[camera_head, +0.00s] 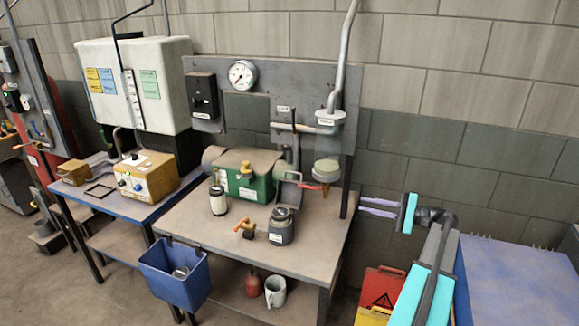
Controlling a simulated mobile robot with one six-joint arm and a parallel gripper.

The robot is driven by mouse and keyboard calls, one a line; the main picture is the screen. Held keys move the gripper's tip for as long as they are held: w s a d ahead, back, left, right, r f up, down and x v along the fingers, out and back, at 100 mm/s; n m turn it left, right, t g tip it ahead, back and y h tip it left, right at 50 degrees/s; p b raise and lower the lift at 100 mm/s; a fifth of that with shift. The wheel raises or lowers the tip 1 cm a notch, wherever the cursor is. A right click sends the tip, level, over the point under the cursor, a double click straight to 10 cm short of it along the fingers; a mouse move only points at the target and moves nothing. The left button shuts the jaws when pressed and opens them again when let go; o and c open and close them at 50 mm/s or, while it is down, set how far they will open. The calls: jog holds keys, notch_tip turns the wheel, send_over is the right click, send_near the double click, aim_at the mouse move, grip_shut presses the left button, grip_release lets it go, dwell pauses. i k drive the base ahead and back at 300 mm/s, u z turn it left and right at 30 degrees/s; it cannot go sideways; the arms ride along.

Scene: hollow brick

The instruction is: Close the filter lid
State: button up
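A small dark grey housing (281,228) stands on the middle table, with a round dark part on top. Just behind it a grey, squarish flap (290,189) stands raised and tilted; it looks like the filter lid, standing open, though its hinge is too small to make out. A white cylinder with dark ends (218,201), like a filter cartridge, stands upright further left on the same table. My gripper (361,204) is right of the table, well apart from the flap and housing. Its two purple fingers point left with a narrow gap between them, and nothing is between them.
The table (190,226) also holds a green box (246,183), an orange-handled valve (245,230) and a red-handled part (308,186). A grey post (349,180) rises at its right edge, near my fingers. A blue bin (173,281) hangs in front.

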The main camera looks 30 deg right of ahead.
aim_at(288, 194)
jog(key=u, duration=0.05)
jog(key=i, duration=0.85)
jog(key=u, duration=0.05)
